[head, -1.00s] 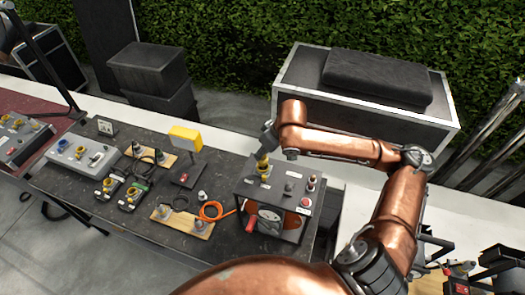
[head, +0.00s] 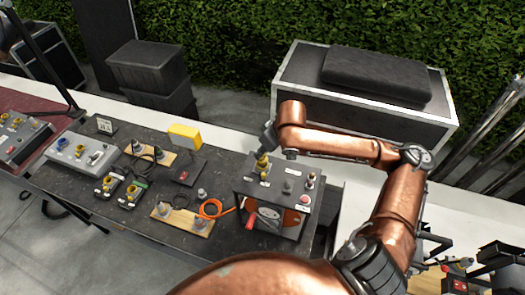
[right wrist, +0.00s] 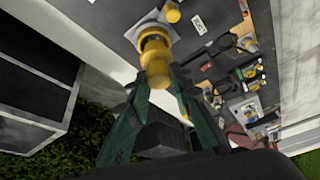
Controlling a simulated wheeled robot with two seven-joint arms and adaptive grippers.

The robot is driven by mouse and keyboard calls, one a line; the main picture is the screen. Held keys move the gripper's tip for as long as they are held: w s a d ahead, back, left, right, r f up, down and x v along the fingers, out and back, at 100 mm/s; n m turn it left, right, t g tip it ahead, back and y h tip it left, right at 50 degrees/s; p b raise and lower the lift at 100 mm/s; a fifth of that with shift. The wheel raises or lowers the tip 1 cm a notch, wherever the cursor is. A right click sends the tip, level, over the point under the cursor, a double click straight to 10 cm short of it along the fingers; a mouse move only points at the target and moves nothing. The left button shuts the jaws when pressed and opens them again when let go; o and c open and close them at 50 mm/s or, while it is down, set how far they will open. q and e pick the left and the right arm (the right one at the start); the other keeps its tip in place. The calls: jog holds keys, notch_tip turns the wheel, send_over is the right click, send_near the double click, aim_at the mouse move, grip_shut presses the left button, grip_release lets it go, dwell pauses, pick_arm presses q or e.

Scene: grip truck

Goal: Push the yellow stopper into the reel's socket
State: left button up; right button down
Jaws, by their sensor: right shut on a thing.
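The reel (head: 266,217) is a dark box with a drum in its front, at the right end of the table in the head view. My right gripper (head: 264,151) is directly above its top panel. It is shut on the yellow stopper (head: 261,163), whose lower end is at the panel. In the right wrist view the gripper (right wrist: 157,95) has its green fingers around the stopper (right wrist: 155,72). The stopper's far end lines up with a yellow-rimmed socket (right wrist: 138,30) on a grey plate. I cannot tell how deep it sits. My left gripper is not in view.
Other fittings stand on the reel top, including a red button (head: 304,198). An orange cable (head: 210,208) lies left of the reel. A yellow block (head: 184,136), grey connector box (head: 83,153) and wooden boards fill the table. A large case (head: 362,95) stands behind.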

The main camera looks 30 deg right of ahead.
jog(key=shift+f, duration=1.3)
jog(key=c, duration=1.7)
grip_release()
jog(key=shift+o, duration=0.8)
jog(key=shift+o, duration=1.1)
jog(key=shift+r, duration=0.1)
jog(key=shift+r+p, duration=2.4)
jog(key=shift+p, duration=0.5)
jog(key=shift+s+f, duration=0.1)
